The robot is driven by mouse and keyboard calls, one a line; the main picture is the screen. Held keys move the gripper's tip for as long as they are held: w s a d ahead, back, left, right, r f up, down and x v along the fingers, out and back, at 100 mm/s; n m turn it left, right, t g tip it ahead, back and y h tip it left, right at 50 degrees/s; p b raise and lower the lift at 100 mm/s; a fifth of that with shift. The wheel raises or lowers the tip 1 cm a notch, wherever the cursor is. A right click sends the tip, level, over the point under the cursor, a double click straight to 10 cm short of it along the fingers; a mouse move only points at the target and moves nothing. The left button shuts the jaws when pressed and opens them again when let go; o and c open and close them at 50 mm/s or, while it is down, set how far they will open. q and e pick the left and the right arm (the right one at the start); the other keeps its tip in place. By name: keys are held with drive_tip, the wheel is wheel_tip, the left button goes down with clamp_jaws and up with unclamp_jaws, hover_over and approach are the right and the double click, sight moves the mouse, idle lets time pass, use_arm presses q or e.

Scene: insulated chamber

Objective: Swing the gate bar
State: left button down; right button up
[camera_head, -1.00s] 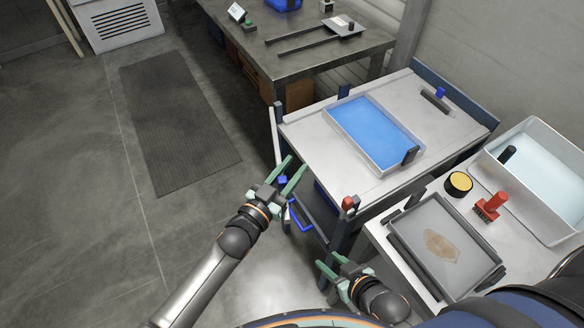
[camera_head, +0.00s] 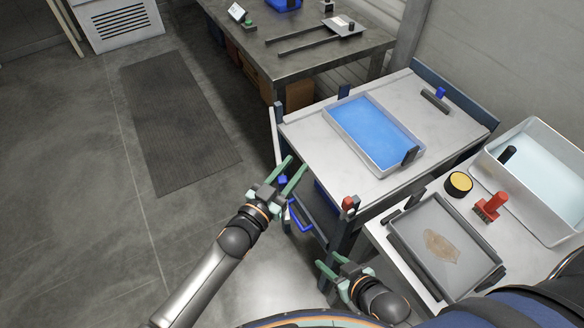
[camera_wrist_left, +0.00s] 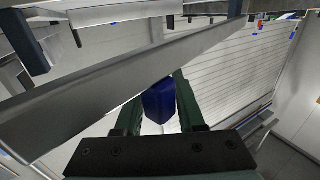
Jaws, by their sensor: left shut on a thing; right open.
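The gate bar (camera_head: 276,148) is a long pale bar along the left side of the grey-topped cart. It crosses the left wrist view as a grey diagonal bar (camera_wrist_left: 125,82). A blue handle block (camera_head: 283,180) is by its near end. My left gripper (camera_head: 297,163) is shut on this blue handle, which shows between its green fingers in the left wrist view (camera_wrist_left: 160,103). The bar's hinge cannot be made out. A post with a red top (camera_head: 349,203) stands at the cart's near corner. My right gripper (camera_head: 327,262) is open and empty, low in front of the cart.
The cart top (camera_head: 310,140) carries a tray of blue liquid (camera_head: 370,130). A side table at right holds a grey tray (camera_head: 400,245), a yellow-topped round tin (camera_head: 458,184), a red-handled tool (camera_head: 492,205) and a white basin (camera_head: 520,190). The floor at left, with a dark mat (camera_head: 178,120), is clear.

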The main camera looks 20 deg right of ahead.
use_arm(q)
drive_tip(key=shift+w+a+r, duration=0.15)
drive_tip(key=shift+w+r, duration=0.1)
drive_tip(key=shift+w, duration=0.05)
drive_tip(key=c, duration=0.9)
unclamp_jaws()
drive_tip(key=shift+o, duration=1.1)
drive_tip(key=shift+f, duration=0.15)
drive_tip(key=shift+s, duration=0.15)
drive_tip(key=shift+s+a+f, duration=0.1)
drive_tip(key=shift+s+a, duration=0.15)
drive_tip(key=v, duration=1.1)
drive_tip(key=shift+s+a, duration=0.2)
drive_tip(key=shift+a, duration=0.05)
